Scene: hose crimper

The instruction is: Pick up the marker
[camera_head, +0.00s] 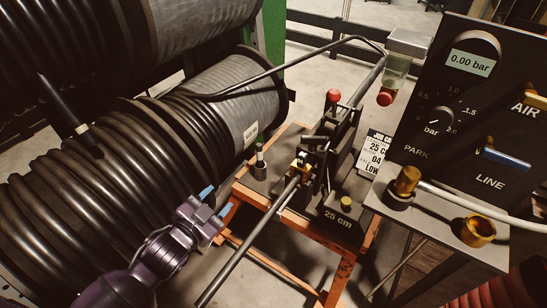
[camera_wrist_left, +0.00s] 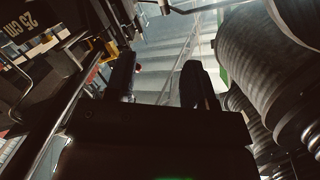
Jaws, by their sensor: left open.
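The marker (camera_head: 260,154), a slim dark pen with a pale band, stands upright in a small dark holder (camera_head: 260,172) on the left corner of the orange-framed bench. My left gripper (camera_head: 216,201) has blue fingertips, is open with nothing between them, and is below and left of the marker, apart from it. In the left wrist view my two dark fingers (camera_wrist_left: 158,82) stand spread apart with an empty gap. I cannot make out the marker there. My right gripper is not in view.
Large black hose reels (camera_head: 90,190) fill the left side close to my left arm. A crimper with a red knob (camera_head: 333,95) and a long rod (camera_head: 250,240) occupy the bench. A black gauge panel (camera_head: 470,120) stands at right.

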